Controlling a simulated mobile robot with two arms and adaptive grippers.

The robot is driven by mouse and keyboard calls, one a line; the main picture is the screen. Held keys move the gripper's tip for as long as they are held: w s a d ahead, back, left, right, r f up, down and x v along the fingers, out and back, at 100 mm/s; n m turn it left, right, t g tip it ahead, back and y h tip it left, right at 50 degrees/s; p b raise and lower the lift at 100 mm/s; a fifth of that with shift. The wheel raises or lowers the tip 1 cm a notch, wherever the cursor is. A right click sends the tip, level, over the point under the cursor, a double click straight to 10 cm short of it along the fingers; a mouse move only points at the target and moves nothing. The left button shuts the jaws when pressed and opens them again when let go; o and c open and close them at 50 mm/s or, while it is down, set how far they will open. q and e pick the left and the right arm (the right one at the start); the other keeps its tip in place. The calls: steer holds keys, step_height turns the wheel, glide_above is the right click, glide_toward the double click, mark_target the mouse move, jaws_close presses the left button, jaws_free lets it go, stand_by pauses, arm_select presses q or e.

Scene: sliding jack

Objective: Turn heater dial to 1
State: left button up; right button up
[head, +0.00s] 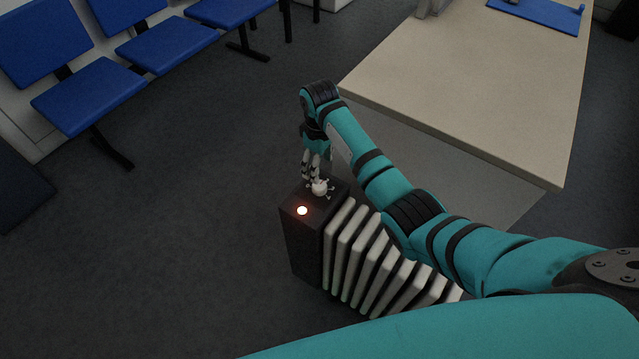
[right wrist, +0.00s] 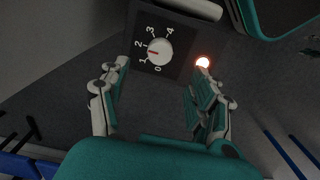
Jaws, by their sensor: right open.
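The heater (head: 300,240) is a radiator with a black end box and white fins, standing on the floor. Its white round dial (head: 319,187) is on top of the box and shows in the right wrist view (right wrist: 161,53), ringed by the numbers 0 to 4. The dial's red mark points left, between 1 and 2. My right gripper (head: 312,177) is over the box, fingers pointing down. In the right wrist view its fingers (right wrist: 161,69) are spread to either side of the dial, with nothing between them seen gripped. My left gripper is out of view.
A lit orange lamp (head: 302,211) glows on the box beside the dial. A beige table (head: 480,80) stands at the right behind my right arm. Blue seats (head: 90,95) line the upper left. The dark floor left of the heater is clear.

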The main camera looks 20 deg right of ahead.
mark_target(320, 185)
step_height(320, 185, down, 9)
steer(key=shift+f+b, duration=0.15)
steer(key=shift+b, duration=0.45)
steer(key=c, duration=1.2)
